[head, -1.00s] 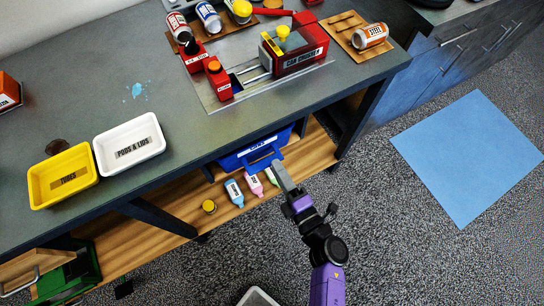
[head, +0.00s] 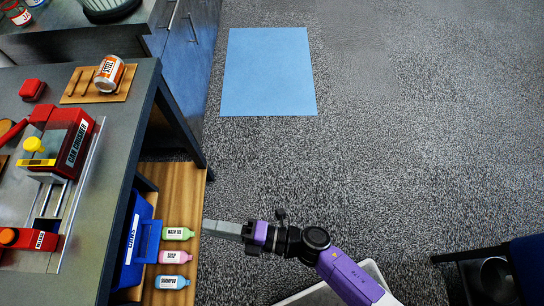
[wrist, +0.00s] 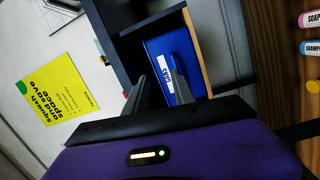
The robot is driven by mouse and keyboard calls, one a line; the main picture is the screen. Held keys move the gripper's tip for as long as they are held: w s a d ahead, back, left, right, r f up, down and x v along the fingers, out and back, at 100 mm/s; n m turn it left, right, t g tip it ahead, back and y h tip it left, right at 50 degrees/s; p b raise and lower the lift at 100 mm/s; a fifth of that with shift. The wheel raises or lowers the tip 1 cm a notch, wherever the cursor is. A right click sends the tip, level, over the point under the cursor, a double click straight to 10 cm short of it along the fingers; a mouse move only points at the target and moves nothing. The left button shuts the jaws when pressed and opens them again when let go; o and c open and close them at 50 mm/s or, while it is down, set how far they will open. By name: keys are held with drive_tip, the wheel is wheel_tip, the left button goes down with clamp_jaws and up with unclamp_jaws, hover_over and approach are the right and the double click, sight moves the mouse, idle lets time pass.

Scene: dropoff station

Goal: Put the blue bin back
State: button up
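The blue bin (head: 126,262), with a white label and a handle on its front, sits on the wooden lower shelf under the grey table, partly hidden by the tabletop. In the wrist view the blue bin (wrist: 185,52) shows beyond the fingers, its label facing me. My gripper (head: 206,227) is in front of the shelf edge, to the right of the bin and apart from it in the head view. In the wrist view my gripper (wrist: 155,78) has its fingers apart with nothing held between them.
A red can crusher (head: 65,140) and a can (head: 109,72) are on the tabletop.

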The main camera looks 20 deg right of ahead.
drive_tip(key=s+d+r+m+t+h, duration=0.2)
drive_tip(key=s+d+r+m+h, duration=0.5)
drive_tip(key=d+m, duration=0.6)
drive_tip(key=s+d+r+m+t+h, duration=0.2)
drive_tip(key=s+d+r+m+h, duration=0.6)
drive_tip(key=d+r+m, duration=0.3)
drive_tip(key=s+d+m, duration=0.1)
drive_tip(key=d+m, duration=0.1)
drive_tip(key=m, duration=0.1)
drive_tip(key=shift+s+m+t, duration=0.3)
drive_tip(key=shift+s+t, duration=0.1)
